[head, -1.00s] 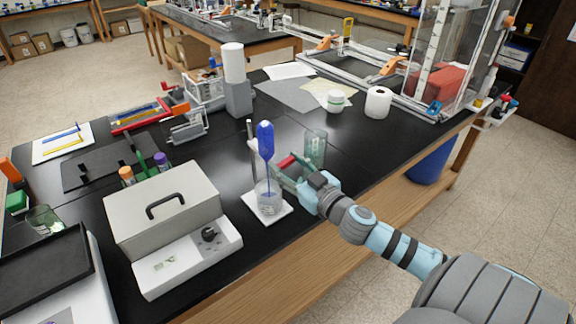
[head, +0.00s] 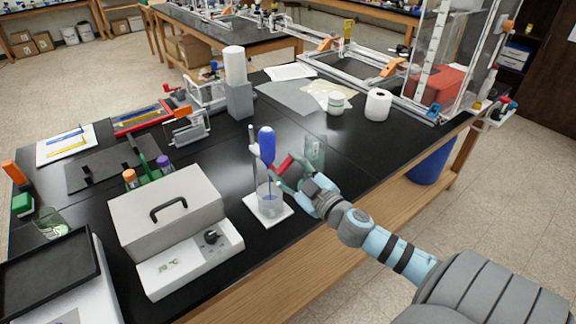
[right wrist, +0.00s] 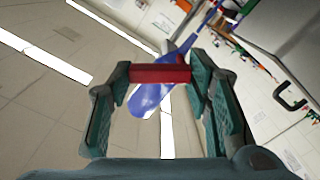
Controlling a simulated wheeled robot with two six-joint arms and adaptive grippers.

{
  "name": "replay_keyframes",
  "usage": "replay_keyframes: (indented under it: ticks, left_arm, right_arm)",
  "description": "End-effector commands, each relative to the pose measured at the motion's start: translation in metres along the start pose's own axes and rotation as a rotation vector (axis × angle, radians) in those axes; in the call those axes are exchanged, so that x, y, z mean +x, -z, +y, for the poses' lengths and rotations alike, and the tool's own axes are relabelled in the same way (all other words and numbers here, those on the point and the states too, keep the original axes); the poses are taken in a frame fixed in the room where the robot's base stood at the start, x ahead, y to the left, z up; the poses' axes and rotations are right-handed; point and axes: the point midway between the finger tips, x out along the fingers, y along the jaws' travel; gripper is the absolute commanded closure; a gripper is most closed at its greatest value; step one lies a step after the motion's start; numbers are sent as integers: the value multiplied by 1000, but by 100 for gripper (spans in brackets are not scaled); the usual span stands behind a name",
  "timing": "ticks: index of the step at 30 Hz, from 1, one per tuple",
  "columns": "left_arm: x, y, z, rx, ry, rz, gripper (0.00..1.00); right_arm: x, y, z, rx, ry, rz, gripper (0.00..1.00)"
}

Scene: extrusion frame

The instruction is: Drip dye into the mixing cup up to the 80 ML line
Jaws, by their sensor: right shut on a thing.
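The blue dye funnel (head: 266,145) hangs upright on a stand above the mixing cup (head: 268,198), with a thin blue line reaching down into the cup. The clear cup stands on a white plate (head: 283,213). Its level and markings are too small to read. My right gripper (head: 286,171) is beside the funnel's lower end, shut on a red tap handle (head: 282,163). In the right wrist view the red handle (right wrist: 160,73) spans between the fingers, with the blue funnel (right wrist: 152,98) behind it. My left gripper is out of view.
A clear green-tinted glass (head: 315,150) stands just behind my right gripper. A white-grey box device with a handle (head: 168,210) is left of the cup. A paper roll (head: 378,104) and a white jar (head: 336,102) stand farther back. The black bench between is mostly clear.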

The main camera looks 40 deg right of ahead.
Motion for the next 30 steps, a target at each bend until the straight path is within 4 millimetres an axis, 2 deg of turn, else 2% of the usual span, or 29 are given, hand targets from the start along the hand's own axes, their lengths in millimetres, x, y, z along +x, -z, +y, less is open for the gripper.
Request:
replay_keyframes:
  ticks: [3,15,30]
  left_arm:
    - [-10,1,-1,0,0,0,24]
    - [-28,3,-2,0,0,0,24]
    - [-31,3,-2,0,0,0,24]
  right_arm:
    - [0,4,1,-105,0,-2,82]
    - [0,12,-3,-483,0,-2,82]
    - [0,17,-10,-881,1,0,83]
